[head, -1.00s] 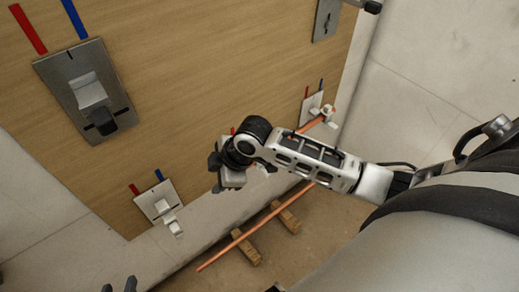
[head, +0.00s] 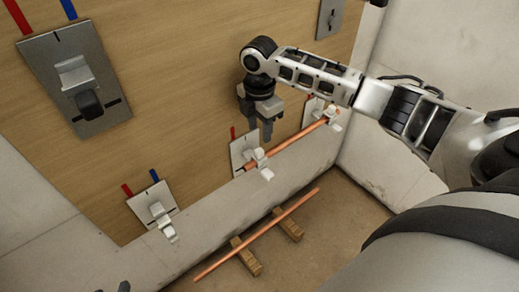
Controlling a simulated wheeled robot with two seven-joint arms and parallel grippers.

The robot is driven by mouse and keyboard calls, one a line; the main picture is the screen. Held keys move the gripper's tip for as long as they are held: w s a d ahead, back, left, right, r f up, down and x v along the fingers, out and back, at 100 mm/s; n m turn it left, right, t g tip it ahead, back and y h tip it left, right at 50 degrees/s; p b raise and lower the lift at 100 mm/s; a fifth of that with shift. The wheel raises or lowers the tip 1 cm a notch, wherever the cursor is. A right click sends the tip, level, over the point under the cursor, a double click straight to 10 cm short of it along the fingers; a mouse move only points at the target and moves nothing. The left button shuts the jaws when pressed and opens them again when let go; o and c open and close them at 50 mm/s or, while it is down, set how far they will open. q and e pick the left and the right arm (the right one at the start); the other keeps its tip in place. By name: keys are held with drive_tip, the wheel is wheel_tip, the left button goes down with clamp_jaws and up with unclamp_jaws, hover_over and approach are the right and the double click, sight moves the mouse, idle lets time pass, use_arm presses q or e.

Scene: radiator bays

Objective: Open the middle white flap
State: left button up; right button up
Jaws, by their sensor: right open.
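Three small plates with white flaps run along the lower edge of the wooden panel. The middle white flap (head: 259,159) sits on its metal plate (head: 238,153), by the left end of a copper pipe (head: 293,140). Whether the flap is open or shut I cannot tell. The left white flap (head: 160,215) and the right white flap (head: 331,114) are on either side. My right gripper (head: 260,137) is open and empty, fingers pointing down, just above the middle flap in the picture. Of my left gripper only a dark tip (head: 124,286) shows at the bottom edge.
A large metal plate (head: 112,110) with a white and black lever is at upper left, under red and blue strips. Another plate (head: 329,20) is at top right. A second copper pipe (head: 270,230) rests on wooden blocks (head: 246,257) on the floor.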

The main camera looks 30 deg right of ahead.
sight(260, 150)
wheel_tip(260, 150, down, 8)
drive_tip(key=shift+b, duration=0.65)
drive_tip(key=shift+c, duration=0.3)
clamp_jaws()
